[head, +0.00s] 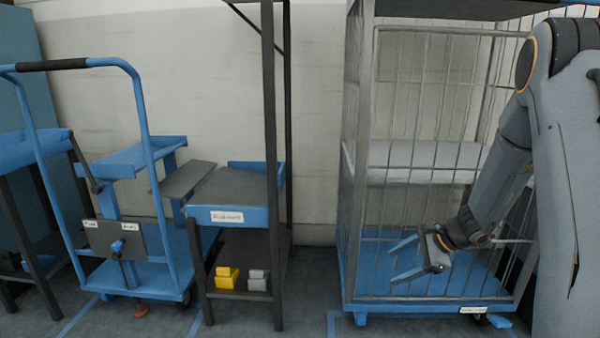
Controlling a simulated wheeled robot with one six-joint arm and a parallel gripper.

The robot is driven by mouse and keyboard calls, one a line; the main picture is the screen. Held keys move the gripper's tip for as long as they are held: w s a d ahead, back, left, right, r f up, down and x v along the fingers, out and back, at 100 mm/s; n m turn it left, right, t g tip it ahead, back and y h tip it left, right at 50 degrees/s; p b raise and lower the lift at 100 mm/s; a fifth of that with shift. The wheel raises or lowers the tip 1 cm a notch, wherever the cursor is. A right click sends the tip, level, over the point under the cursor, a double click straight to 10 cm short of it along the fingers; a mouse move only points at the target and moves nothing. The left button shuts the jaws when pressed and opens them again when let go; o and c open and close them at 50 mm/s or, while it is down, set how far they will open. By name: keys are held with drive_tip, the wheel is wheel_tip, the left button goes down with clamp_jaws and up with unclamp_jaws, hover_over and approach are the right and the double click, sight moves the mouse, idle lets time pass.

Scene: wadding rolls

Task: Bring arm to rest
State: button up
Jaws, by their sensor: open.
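My arm comes in from the right of the head view and bends down in front of the wire cage trolley (365,190). My gripper (405,260) is at its lower end, with its two fingers apart and pointing left. Nothing shows between the fingers. The gripper appears in front of the cage's lower bars, above its blue base; whether it touches the bars I cannot tell. No wadding roll can be made out clearly.
A white shelf or load (425,162) shows inside the cage. Left of it stands a dark-framed rack (240,216) with yellow and grey blocks (228,278) below. A blue trolley (140,278) with a tall handle stands further left. Floor shows between rack and cage.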

drive_tip(key=s+a+r+n+g, duration=0.2)
drive_tip(key=s+a+r+n, duration=0.3)
drive_tip(key=a, duration=0.4)
drive_tip(key=s+a+r+n+g+h, duration=0.1)
drive_tip(key=s+a+r+n, duration=0.4)
drive_tip(key=a, duration=0.4)
drive_tip(key=s+a+r+n+g, duration=0.2)
drive_tip(key=s+a+r+n, duration=0.1)
drive_tip(key=s+a, duration=0.5)
drive_tip(key=s+a+r+n+h, duration=0.25)
drive_tip(key=s+n, duration=0.35)
drive_tip(key=s, duration=0.4)
drive_tip(key=s+a+r+n+h, duration=0.1)
drive_tip(key=s+a+r+n, duration=0.15)
drive_tip(key=s+n, duration=0.6)
drive_tip(key=s+d+r+m+h+p, duration=0.1)
drive_tip(key=d+r+m+p, duration=0.3)
drive_tip(key=d+r+p, duration=0.6)
drive_tip(key=s+d+r+m+h+p, duration=0.1)
drive_tip(key=d+r+m+p, duration=0.3)
drive_tip(key=d+r+p, duration=0.6)
wheel_tip(320, 180, up, 6)
drive_tip(key=s+p, duration=0.1)
drive_tip(key=p, duration=1.3)
drive_tip(key=shift+d+f+p, duration=0.15)
drive_tip(key=shift+f+p, duration=0.1)
drive_tip(key=shift+p, duration=0.05)
drive_tip(key=shift+m, duration=0.25)
